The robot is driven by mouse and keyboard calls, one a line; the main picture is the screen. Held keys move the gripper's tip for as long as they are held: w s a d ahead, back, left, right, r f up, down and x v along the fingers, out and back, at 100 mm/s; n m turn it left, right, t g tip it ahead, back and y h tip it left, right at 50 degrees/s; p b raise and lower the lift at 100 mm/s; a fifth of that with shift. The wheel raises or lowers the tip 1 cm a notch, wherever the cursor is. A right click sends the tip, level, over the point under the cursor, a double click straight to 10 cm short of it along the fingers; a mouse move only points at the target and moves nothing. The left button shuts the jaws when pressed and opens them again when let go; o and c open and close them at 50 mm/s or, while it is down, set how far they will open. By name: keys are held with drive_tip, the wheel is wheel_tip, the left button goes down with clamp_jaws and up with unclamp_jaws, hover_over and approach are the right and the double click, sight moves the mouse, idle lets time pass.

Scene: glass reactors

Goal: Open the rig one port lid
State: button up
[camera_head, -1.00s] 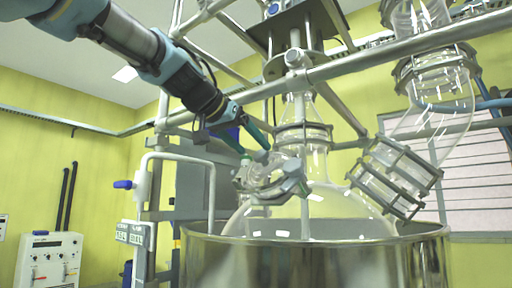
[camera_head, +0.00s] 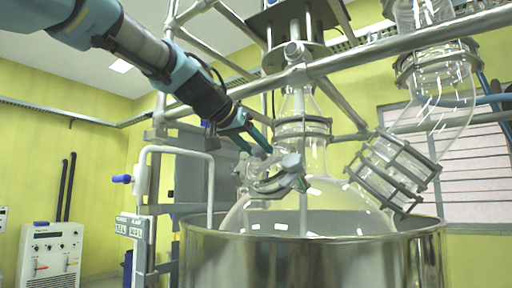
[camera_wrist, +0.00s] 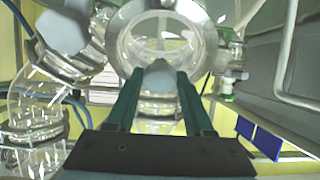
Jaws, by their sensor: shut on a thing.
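The rig one port lid is a clear glass disc in a round grey ring (camera_head: 268,187), on the left shoulder of the big glass reactor vessel (camera_head: 335,212). In the wrist view the lid's ring (camera_wrist: 124,42) faces me, with a grey knob (camera_wrist: 160,76) at its near edge. My gripper (camera_head: 262,145) reaches down to the ring from the upper left. In the wrist view my gripper's green fingers (camera_wrist: 160,88) stand on both sides of the knob and are shut on it. The exact finger contact and any gap under the lid cannot be made out.
A steel bath (camera_head: 320,262) surrounds the vessel's lower part. A thick frame bar (camera_head: 400,52) crosses above. A caged glass joint (camera_head: 395,172) stands to the right. A bent white pipe (camera_head: 211,180) rises on the left, with a control box (camera_head: 50,255) beyond.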

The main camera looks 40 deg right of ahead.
clamp_jaws()
drive_tip(key=shift+w, duration=0.1)
idle(0.5)
